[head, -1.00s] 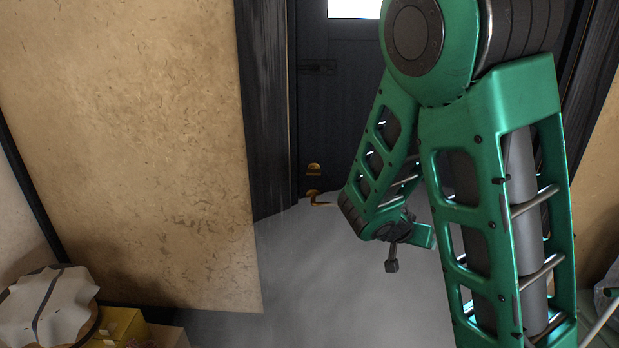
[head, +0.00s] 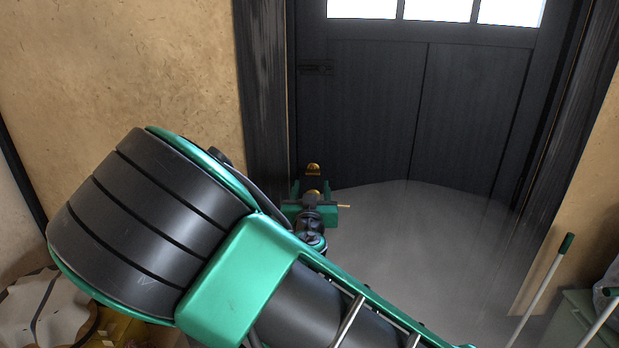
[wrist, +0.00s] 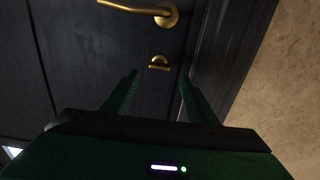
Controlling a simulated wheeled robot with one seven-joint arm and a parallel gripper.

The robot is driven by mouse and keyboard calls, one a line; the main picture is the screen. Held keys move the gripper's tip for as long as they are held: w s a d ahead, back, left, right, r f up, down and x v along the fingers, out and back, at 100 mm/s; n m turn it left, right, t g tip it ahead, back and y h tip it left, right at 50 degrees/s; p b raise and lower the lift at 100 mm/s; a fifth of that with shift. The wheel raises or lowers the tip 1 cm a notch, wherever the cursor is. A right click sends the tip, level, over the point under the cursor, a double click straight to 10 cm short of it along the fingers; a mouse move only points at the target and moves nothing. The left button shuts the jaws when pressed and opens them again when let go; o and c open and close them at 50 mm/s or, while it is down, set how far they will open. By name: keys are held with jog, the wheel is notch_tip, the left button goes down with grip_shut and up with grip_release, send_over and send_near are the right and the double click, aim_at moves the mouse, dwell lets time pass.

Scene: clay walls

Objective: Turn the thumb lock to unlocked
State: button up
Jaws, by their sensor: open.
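The brass thumb lock (head: 313,168) is on the dark door above the lever handle. In the wrist view, where the door appears upside down, the thumb lock (wrist: 159,63) shows a small plate with a bar lying roughly crosswise. My gripper (head: 311,186) is in front of the door near the lock. In the wrist view my gripper (wrist: 158,78) is open and empty, with the thumb lock seen just beyond and between its two green fingertips. The fingers appear apart from the lock.
The brass lever handle (wrist: 135,9) is close to the thumb lock; in the head view my gripper partly covers it. A dark door frame post (head: 264,90) and clay wall (head: 130,70) stand to the left. The grey floor (head: 420,240) to the right is clear.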

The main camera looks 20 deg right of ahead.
aim_at(312, 175)
jog(key=x, duration=0.8)
jog(key=shift+w, duration=0.1)
jog(key=shift+c, duration=0.3)
